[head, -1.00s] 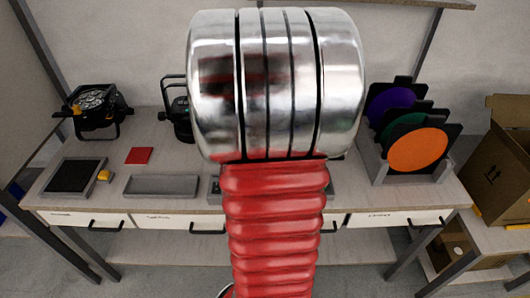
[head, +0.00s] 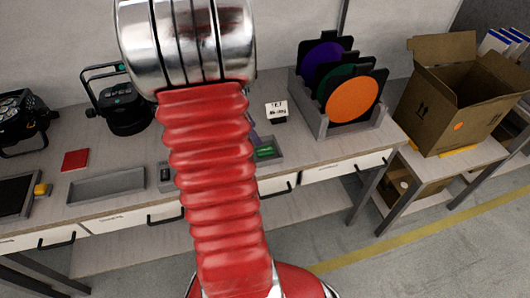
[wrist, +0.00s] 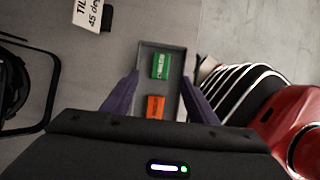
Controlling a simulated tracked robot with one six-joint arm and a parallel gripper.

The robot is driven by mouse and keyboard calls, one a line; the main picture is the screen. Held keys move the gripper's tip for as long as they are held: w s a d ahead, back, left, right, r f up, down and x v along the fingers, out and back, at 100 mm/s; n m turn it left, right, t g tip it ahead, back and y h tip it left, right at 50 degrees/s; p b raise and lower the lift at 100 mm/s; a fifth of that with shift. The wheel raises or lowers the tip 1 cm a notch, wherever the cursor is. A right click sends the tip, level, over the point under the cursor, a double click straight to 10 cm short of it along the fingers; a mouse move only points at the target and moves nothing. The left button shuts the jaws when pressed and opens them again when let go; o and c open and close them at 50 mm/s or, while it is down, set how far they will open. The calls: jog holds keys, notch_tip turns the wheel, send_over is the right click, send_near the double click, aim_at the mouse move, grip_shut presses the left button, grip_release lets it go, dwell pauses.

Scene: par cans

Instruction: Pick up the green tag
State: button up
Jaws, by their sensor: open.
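The green tag (wrist: 160,66) lies in a small grey tray (wrist: 175,48) in the wrist view. In the head view the green tag (head: 265,152) shows just right of my red arm, at the tray's right part (head: 277,143). My gripper (wrist: 158,78) is open above the tray, its two purple fingers apart on either side of it. The green tag appears between and slightly beyond the fingertips, with nothing held. An orange tag (wrist: 155,106) lies in the same tray, nearer my gripper's body.
A small sign (head: 277,111) stands behind the tray. A rack (head: 312,119) of coloured discs is to the right, then an open cardboard box (head: 450,105). Left are a black lamp (head: 122,103), a red square (head: 75,160) and a long grey tray (head: 107,186).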

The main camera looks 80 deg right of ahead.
aim_at(265, 150)
jog(key=shift+x, duration=2.15)
jog(key=shift+x, duration=2.6)
jog(key=shift+a, duration=0.2)
jog(key=c, duration=1.1)
notch_tip(265, 150, up, 10)
